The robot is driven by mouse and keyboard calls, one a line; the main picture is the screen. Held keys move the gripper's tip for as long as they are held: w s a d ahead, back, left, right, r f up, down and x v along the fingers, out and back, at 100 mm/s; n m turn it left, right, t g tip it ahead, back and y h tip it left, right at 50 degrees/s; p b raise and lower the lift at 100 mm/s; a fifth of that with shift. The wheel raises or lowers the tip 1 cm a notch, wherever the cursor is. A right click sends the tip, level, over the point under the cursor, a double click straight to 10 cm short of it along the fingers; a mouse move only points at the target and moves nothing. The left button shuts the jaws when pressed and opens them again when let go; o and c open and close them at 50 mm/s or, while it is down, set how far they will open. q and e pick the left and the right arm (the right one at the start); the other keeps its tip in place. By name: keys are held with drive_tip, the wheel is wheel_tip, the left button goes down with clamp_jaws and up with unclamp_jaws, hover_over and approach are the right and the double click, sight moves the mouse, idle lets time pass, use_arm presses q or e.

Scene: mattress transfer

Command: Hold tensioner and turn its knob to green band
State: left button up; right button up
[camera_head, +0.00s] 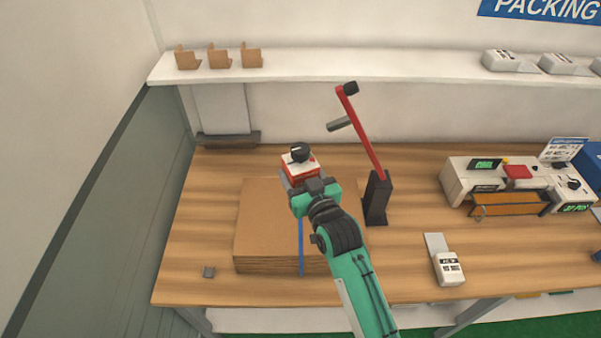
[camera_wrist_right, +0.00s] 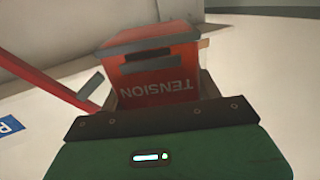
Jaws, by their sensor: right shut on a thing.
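The tensioner (camera_head: 302,170) is a small red and white block with a black knob (camera_head: 300,152) on its top. My right gripper (camera_head: 299,183) is shut on the tensioner, over the far part of the cardboard stack. In the right wrist view, the tensioner (camera_wrist_right: 160,70) fills the space beyond the green gripper body, its "TENSION" label upside down. The knob does not show there. The green band and the knob's setting are too small to make out. My left gripper is in neither view.
A flat cardboard stack (camera_head: 262,225) with a blue strap (camera_head: 301,250) lies below my right arm. A black post with a red lever (camera_head: 362,133) stands close to its right. A beige machine (camera_head: 460,182) and a white handheld device (camera_head: 449,268) are farther right.

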drive_tip(key=shift+f, duration=0.2)
drive_tip(key=shift+f+b, duration=0.3)
drive_tip(key=shift+f, duration=0.05)
drive_tip(key=shift+f+b, duration=1)
drive_tip(key=shift+f, duration=0.7)
drive_tip(key=shift+f, duration=0.35)
drive_tip(key=shift+f+b, duration=1)
drive_tip(key=shift+f, duration=0.3)
drive_tip(key=shift+f, duration=0.35)
wheel_tip(320, 180, down, 7)
drive_tip(key=b, duration=0.4)
idle(0.7)
drive_tip(key=shift+f+b, duration=0.25)
drive_tip(key=shift+b, duration=0.2)
drive_tip(key=shift+f+b, duration=0.85)
drive_tip(key=shift+f, duration=0.5)
